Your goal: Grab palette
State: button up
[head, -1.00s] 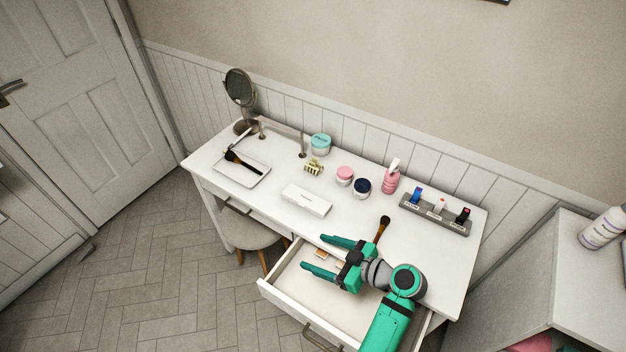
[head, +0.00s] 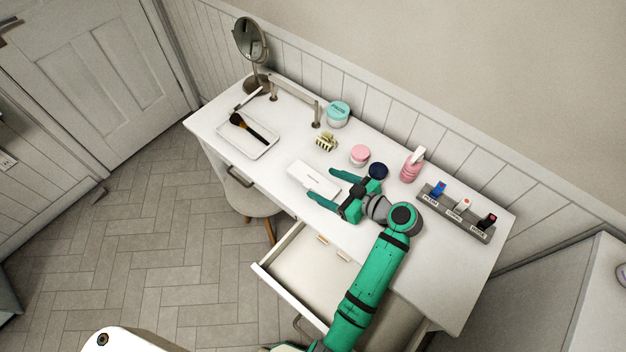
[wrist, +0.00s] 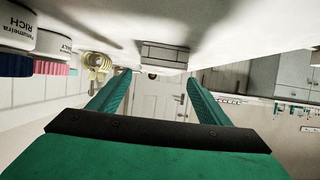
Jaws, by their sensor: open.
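A flat white box with small dark lettering, which I take to be the palette (head: 311,176), lies closed on the white table near its front edge. My gripper (head: 321,184) is open and empty, its fingers pointing left toward the box's right end. In the wrist view the table is at the top of the picture, and the box (wrist: 165,53) shows ahead between the two fingers (wrist: 157,78). It looks just beyond the fingertips. I cannot tell whether any finger touches it.
A pink jar (head: 360,155), a dark blue jar (head: 378,170) and a hair clip (head: 326,142) stand behind the box. A tray (head: 262,152) with a brush is left. A lipstick holder (head: 455,212) is right. The open drawer (head: 300,272) is below my arm.

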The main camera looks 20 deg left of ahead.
aim_at(313, 180)
jog(key=shift+x, duration=2.95)
jog(key=shift+s, duration=0.15)
jog(key=c, duration=1.3)
